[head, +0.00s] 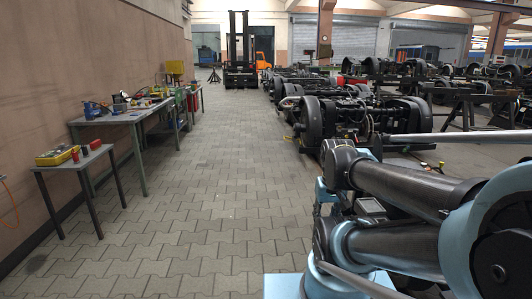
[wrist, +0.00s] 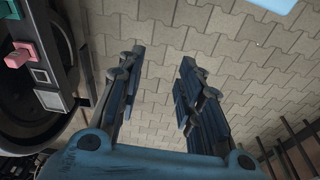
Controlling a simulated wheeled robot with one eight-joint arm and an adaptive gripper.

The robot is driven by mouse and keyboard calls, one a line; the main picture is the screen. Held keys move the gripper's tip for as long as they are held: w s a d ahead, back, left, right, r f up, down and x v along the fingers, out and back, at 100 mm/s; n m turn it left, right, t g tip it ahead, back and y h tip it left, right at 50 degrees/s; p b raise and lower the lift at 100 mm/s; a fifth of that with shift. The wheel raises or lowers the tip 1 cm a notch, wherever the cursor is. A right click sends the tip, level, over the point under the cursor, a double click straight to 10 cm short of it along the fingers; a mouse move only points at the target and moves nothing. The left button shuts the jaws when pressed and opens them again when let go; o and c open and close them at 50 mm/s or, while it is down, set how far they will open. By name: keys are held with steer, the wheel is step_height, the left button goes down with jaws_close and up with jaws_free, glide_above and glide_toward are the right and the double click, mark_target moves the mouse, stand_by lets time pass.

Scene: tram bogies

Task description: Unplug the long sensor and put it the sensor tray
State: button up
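My gripper (wrist: 161,58) is open and empty in the wrist view, its two fingers apart above the paved floor. In the head view my arm fills the lower right, and I cannot make out the gripper there. I cannot pick out the long sensor for sure in either view. In the head view a yellow tray (head: 52,160), possibly the sensor tray, stands on the small table at the left.
The small table (head: 73,163) also bears red items. A longer workbench (head: 120,118) with tools stands behind it along the wall. Bogies (head: 309,122) line the right side. A forklift (head: 239,62) stands at the far end. The paved aisle (head: 195,190) between is clear.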

steer(key=o, duration=0.4)
steer(key=shift+s+r, duration=0.15)
steer(key=shift+s, duration=0.05)
steer(key=shift+c, duration=0.2)
steer(key=w+d+r+m+g, duration=0.15)
steer(key=w+d+m, duration=0.75)
steer(key=w+d, duration=0.9)
steer(key=w+d+f+m, duration=0.1)
steer(key=d+f+m, duration=0.1)
steer(key=d+f, duration=0.3)
steer(key=w+d+f+m, duration=0.2)
steer(key=d+f, duration=0.3)
steer(key=d, duration=0.4)
steer(key=w+d+f+m, duration=0.2)
steer(key=d+f+m, duration=0.2)
steer(key=d, duration=0.4)
steer(key=shift+f+g, duration=0.35)
steer(key=shift+f, duration=0.45)
steer(key=shift+s+d+f, duration=0.1)
steer(key=shift+d+f, duration=0.25)
steer(key=shift+f, duration=0.05)
steer(key=shift+f, duration=0.1)
